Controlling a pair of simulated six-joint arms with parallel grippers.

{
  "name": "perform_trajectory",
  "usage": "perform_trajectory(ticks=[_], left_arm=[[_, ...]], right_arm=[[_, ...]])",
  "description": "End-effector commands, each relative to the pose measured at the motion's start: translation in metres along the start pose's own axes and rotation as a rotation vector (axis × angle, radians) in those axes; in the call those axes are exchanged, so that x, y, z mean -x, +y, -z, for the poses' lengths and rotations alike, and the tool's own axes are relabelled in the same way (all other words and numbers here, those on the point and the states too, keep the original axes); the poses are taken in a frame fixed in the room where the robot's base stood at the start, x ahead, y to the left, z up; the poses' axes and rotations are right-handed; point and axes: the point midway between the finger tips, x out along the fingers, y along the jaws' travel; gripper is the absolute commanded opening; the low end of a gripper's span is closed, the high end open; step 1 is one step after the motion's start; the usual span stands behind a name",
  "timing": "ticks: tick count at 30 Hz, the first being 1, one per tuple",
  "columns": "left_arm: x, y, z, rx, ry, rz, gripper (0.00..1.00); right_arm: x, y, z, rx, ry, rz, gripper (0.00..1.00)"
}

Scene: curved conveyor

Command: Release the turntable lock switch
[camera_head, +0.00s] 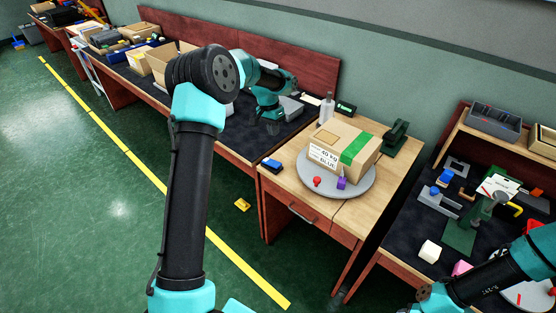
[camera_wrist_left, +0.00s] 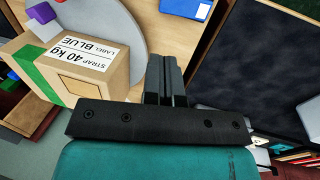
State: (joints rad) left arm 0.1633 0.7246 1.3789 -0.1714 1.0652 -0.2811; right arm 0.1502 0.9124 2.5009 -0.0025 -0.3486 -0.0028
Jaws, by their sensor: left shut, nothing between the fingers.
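The grey round turntable (camera_head: 366,187) sits on the wooden bench and carries a taped carton labelled 40 kg BLUE (camera_head: 342,144). A red knob (camera_head: 317,181) and a purple block (camera_head: 341,183) are at its near edge. A blue-and-black piece (camera_head: 272,164) lies on the bench left of the turntable. I cannot tell which piece is the lock switch. My left gripper (camera_head: 272,128) is over the dark bench to the left, apart from the turntable. In the left wrist view its fingers (camera_wrist_left: 166,75) are together and empty, with the carton (camera_wrist_left: 80,58) and turntable (camera_wrist_left: 124,28) beyond them.
A bottle (camera_head: 327,107), a small dark display (camera_head: 346,107) and a green device (camera_head: 396,138) stand behind the carton. Open cartons (camera_head: 158,62) crowd the bench further left. My right arm reaches in at lower right. Bare wood surrounds the turntable's front.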

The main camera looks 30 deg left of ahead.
Motion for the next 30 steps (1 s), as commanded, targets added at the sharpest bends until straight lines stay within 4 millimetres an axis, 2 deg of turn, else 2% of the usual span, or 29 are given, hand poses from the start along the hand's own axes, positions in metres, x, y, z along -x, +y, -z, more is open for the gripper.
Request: perform_trajectory(ticks=[7,11,17,30], left_arm=[[-0.002,0.001,0.000,-0.001,0.000,0.000,0.00],[-0.011,0.001,0.000,-0.001,-0.001,0.000,0.00],[-0.038,0.001,0.000,-0.001,-0.003,0.000,0.00],[-0.112,0.001,0.000,-0.001,-0.003,-0.001,0.00]], right_arm=[[0.000,0.000,0.000,0.000,0.000,0.000,0.43],[0.000,0.000,0.000,0.000,0.000,0.000,0.43],[0.000,0.000,0.000,0.000,0.000,0.000,0.43],[0.000,0.000,0.000,0.000,0.000,0.000,0.43]])
